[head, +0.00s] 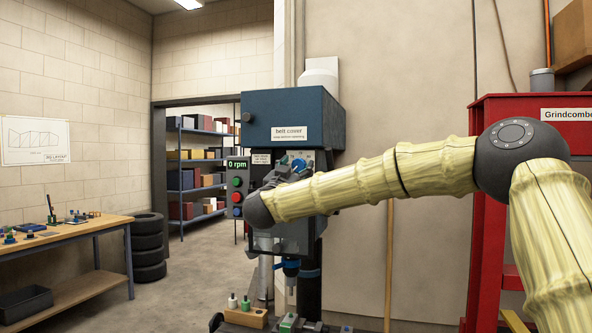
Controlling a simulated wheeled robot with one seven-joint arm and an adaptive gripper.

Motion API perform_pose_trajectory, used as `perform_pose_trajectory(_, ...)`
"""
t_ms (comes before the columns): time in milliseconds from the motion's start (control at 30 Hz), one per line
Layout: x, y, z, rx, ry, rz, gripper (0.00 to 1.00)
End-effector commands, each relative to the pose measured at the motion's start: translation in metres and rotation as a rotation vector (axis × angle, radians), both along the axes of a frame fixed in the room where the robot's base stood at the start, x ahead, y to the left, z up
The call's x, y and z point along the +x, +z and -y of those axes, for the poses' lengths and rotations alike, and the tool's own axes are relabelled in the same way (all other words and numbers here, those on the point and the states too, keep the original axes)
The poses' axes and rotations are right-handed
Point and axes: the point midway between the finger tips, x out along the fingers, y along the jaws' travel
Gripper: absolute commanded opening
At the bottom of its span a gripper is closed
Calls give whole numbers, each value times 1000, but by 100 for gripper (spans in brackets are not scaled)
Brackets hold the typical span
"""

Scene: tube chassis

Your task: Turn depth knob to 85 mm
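The drill press (293,107) stands in the middle of the head view, with a blue belt cover on top. A small blue knob (299,164) with a light mark is on its front, below the cover. Its scale is too small to read, so I cannot tell its setting. My arm reaches in from the right across the press front. My gripper (283,172) is a dark shape close to the left of the blue knob. I cannot tell whether it touches the knob. Its fingers are too small and dark to make out, and my wrist hides part of the press face.
A panel (237,190) with a "0 rpm" display and colored buttons is left of my wrist. A red cabinet (486,240) stands right. A workbench (70,234) and stacked tires (148,247) are left; floor between is clear.

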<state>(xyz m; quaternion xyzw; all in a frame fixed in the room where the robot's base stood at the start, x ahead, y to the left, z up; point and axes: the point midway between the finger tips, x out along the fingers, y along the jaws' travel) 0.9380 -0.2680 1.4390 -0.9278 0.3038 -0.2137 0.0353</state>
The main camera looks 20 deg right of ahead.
Motion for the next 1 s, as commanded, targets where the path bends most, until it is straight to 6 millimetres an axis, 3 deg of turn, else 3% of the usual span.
perform_pose_trajectory(33, 0, 0, 0, 0, 0, 0, 49)
perform_pose_trajectory(233, 0, 0, 0, 0, 0, 0, 13)
perform_pose_trajectory(667, 0, -2, -1, 60, -2, 42, 13)
perform_pose_trajectory(1000, 1, -2, -3, 278, -2, 191, 13)
